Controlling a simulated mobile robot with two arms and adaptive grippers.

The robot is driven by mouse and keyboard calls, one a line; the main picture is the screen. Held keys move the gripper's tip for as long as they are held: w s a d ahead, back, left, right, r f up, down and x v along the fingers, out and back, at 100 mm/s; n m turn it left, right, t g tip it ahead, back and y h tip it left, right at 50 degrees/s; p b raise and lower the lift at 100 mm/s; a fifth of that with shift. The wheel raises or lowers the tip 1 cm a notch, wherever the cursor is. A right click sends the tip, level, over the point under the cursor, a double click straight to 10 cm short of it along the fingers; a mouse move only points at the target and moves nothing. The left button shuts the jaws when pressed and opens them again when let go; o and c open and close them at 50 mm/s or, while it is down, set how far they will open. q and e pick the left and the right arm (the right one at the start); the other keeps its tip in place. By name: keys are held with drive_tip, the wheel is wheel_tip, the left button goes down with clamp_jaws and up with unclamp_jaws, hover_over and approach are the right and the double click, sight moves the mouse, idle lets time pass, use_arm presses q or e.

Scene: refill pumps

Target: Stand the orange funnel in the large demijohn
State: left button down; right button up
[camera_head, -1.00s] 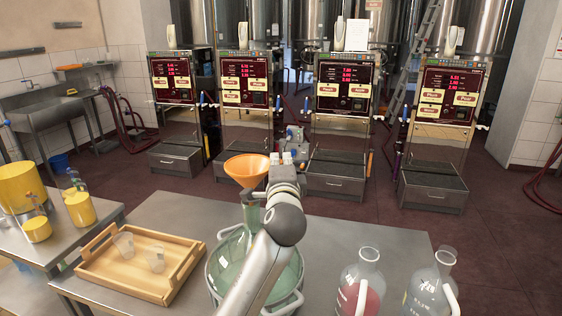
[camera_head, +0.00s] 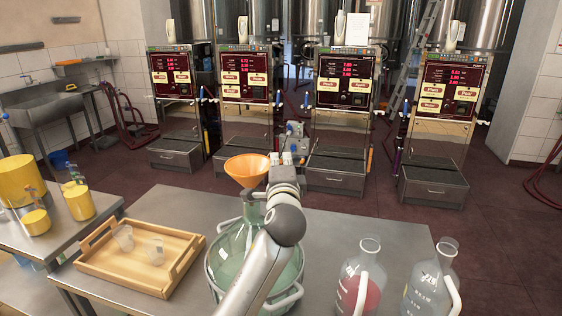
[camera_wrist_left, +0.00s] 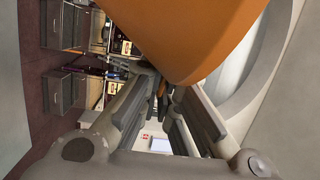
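The orange funnel (camera_head: 247,171) is upright, wide mouth up, directly above the neck of the large demijohn (camera_head: 236,246). The demijohn is pale green glass and stands in a handled basket. I cannot tell whether the funnel's stem is inside the neck. My left gripper (camera_head: 277,160) is at the funnel's right side, its fingers mostly hidden by my wrist. In the left wrist view, the funnel (camera_wrist_left: 190,35) fills the top, and the gripper fingers (camera_wrist_left: 163,88) close together with a sliver of orange between them. My right gripper is not in view.
A wooden tray (camera_head: 135,285) with two small clear cups is left of the demijohn. Two glass jugs (camera_head: 360,285) (camera_head: 432,285) stand at the right, one with red contents. Yellow containers (camera_head: 20,180) stand on the left table. Dispensing machines (camera_head: 343,85) line the back.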

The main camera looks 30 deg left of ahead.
use_arm(q)
drive_tip(key=shift+f+b, duration=0.5)
drive_tip(key=shift+f, duration=0.45)
drive_tip(key=c, duration=2.2)
unclamp_jaws()
drive_tip(key=o, duration=0.6)
drive_tip(key=shift+o, duration=0.2)
